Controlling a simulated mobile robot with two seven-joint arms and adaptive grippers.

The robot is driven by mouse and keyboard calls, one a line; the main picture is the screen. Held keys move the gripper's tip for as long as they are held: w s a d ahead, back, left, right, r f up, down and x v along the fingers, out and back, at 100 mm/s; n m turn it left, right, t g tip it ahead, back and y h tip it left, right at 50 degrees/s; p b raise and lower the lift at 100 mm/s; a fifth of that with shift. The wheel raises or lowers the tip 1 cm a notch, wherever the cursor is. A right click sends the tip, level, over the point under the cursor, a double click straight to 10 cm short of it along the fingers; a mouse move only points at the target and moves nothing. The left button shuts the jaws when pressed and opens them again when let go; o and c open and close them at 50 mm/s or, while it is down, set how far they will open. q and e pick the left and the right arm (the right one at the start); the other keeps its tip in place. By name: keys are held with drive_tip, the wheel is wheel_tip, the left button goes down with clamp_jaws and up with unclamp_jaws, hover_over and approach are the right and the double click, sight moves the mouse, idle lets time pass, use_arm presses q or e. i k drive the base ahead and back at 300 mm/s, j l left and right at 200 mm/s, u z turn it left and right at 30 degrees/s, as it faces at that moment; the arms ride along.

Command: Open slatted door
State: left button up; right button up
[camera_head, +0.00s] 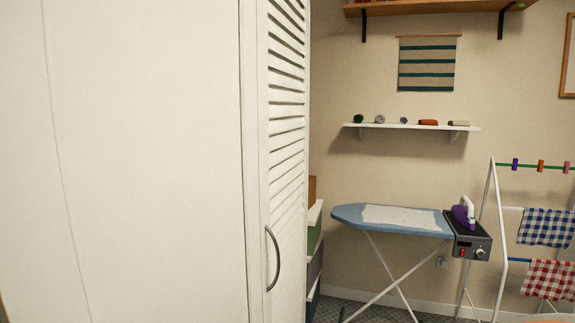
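A white slatted door (287,130) stands left of the middle, seen at a steep angle. Its horizontal slats run down the upper part. A curved grey handle (272,258) is fixed low on the door, near its left edge beside the white frame. I cannot tell whether the door is shut or slightly ajar. Neither of my grippers shows in the head view.
A plain white panel (140,160) fills the left side. Right of the door are stacked boxes (314,235), a blue ironing board (346,213) with a purple iron (463,213), and a drying rack (499,235) with checked cloths. A white shelf (412,127) hangs on the wall.

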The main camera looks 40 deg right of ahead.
sight(283, 26)
drive_tip(key=k+l+z, duration=0.15)
drive_tip(key=k+z, duration=0.25)
drive_tip(key=k, duration=0.25)
drive_tip(key=l+z, duration=0.1)
drive_tip(key=z, duration=0.35)
drive_tip(key=i+z, duration=0.15)
drive_tip(key=z, duration=0.3)
drive_tip(key=i+l+z, duration=0.1)
drive_tip(key=z, duration=0.35)
